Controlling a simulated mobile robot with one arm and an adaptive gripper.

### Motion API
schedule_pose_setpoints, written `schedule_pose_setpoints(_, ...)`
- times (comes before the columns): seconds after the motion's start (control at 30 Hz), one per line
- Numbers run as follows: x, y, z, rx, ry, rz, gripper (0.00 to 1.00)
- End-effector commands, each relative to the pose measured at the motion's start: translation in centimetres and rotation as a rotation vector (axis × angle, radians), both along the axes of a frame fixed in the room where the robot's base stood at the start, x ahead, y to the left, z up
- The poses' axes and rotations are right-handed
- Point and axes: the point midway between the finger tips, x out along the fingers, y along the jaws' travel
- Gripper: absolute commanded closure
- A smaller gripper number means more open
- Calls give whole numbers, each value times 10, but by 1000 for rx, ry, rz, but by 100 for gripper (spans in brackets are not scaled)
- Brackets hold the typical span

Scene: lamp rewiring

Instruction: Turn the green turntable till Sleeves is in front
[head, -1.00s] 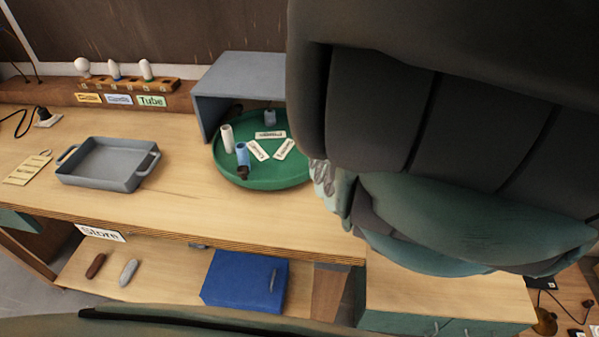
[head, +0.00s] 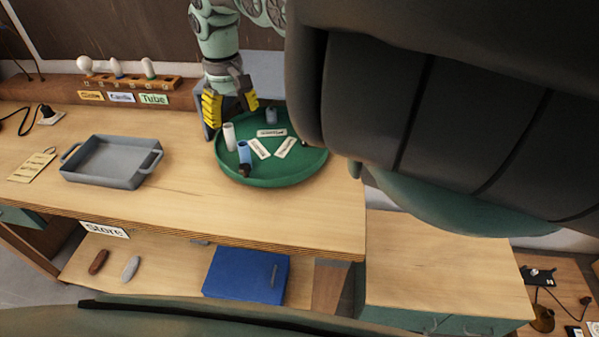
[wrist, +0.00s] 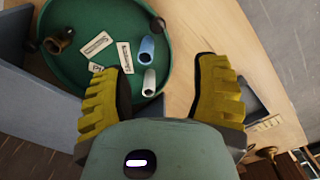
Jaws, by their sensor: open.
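The green turntable (head: 300,172) stands on the bench, with three white labels (head: 271,132) near its middle; their lettering is too small to read surely. A white sleeve-like cylinder (head: 229,136) stands at its left edge. A blue cylinder (head: 244,152) and a small dark brown piece (head: 245,170) are at the front left. A grey-blue piece (head: 271,115) is at the back. My gripper (head: 231,103) is open and empty above the turntable's back-left edge. The wrist view shows the white cylinder (wrist: 149,82) between the open yellow fingers, plus a brass piece (wrist: 58,41).
A grey cover (head: 263,70) stands behind the turntable, partly hidden by my arm. A grey tray (head: 110,180) sits left, with clear bench between. A rack (head: 120,81) with bulbs is at the back left. A blue box (head: 245,275) lies on the shelf below.

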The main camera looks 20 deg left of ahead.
Motion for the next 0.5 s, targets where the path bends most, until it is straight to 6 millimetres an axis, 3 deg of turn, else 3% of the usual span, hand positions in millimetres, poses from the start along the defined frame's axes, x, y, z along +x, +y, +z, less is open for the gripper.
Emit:
schedule_pose_setpoints(0.27,4,-6,-25,-6,4,-15,39)
schedule_pose_setpoints(0.5,2,-3,-70,-1,6,-11,39)
